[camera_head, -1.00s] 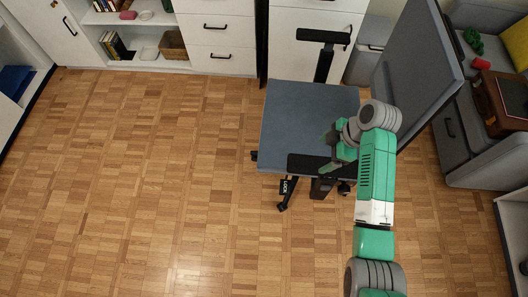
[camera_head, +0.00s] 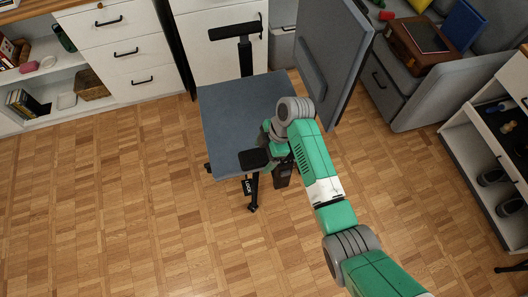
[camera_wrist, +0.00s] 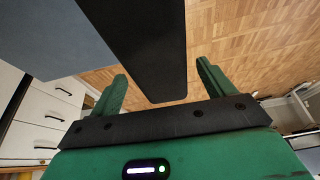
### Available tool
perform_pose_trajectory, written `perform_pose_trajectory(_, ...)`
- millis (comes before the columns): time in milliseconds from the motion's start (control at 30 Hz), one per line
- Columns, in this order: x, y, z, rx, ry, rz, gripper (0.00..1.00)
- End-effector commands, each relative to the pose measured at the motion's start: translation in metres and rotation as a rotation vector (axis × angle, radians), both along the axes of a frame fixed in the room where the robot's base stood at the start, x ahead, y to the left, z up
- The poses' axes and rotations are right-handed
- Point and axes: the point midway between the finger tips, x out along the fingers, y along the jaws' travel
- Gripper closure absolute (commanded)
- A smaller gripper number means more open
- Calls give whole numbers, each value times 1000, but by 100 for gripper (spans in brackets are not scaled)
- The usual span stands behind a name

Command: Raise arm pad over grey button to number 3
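A chair with a blue-grey seat (camera_head: 232,110) and backrest (camera_head: 322,50) has a near black arm pad (camera_head: 253,159) and a far black arm pad (camera_head: 236,31). The near pad's right part is hidden behind my arm in the head view. My gripper (camera_head: 276,147) is at this near pad. In the wrist view, the black pad (camera_wrist: 148,45) reaches between the two green fingers of my gripper (camera_wrist: 162,69). The fingers are apart, with floor visible beside the pad. A tag reading "LOCK" (camera_head: 247,186) shows below the pad. I cannot make out a grey button or numbers.
White drawers (camera_head: 120,50) and a cabinet (camera_head: 215,55) stand behind the chair. A grey sofa (camera_head: 415,100) with a brown case (camera_head: 418,45) is behind right. A white shelf unit (camera_head: 480,160) stands at the right. The parquet floor (camera_head: 110,220) is clear at the left.

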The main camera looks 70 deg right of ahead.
Motion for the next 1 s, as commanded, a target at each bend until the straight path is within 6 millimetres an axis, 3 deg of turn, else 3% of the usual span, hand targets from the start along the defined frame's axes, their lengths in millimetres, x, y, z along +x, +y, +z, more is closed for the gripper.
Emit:
perform_pose_trajectory(33,0,0,0,0,0,0,28)
perform_pose_trajectory(300,0,0,0,0,0,0,81)
perform_pose_trajectory(533,1,1,12,3,0,1,81)
perform_pose_trajectory(800,0,0,8,2,0,1,81)
perform_pose_trajectory(833,0,0,8,2,0,1,34)
perform_pose_trajectory(900,0,0,8,1,0,0,20)
perform_pose_trajectory(1000,0,0,8,1,0,0,18)
